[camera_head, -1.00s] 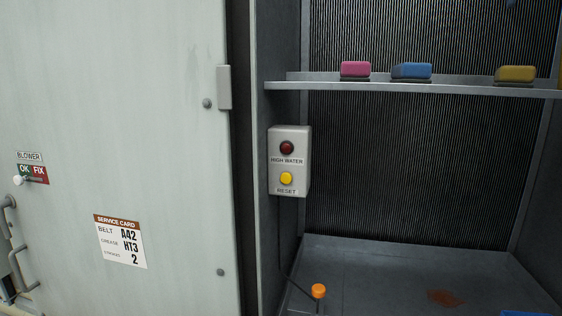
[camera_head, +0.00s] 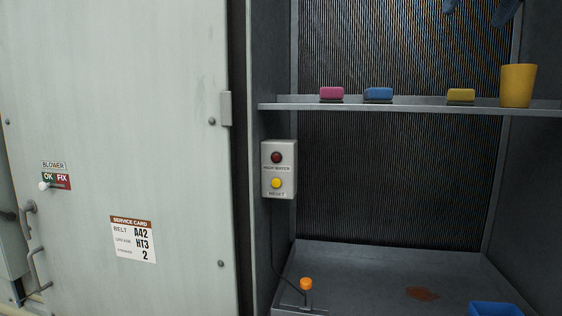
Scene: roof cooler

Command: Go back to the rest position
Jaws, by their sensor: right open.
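My right gripper (camera_head: 478,8) shows only in part at the top right edge, as two blue fingertips. It is open and empty, with a gap between the fingers, and appears above the shelf in the picture. The rest of it is cut off by the frame. My left gripper is not in view.
A metal shelf (camera_head: 420,104) holds a pink block (camera_head: 332,93), a blue block (camera_head: 378,94), a yellow block (camera_head: 461,95) and a yellow cup (camera_head: 517,86). Below are a control box (camera_head: 278,169), an orange-topped float (camera_head: 306,284) and a blue container (camera_head: 495,309). A cabinet door (camera_head: 110,120) fills the left.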

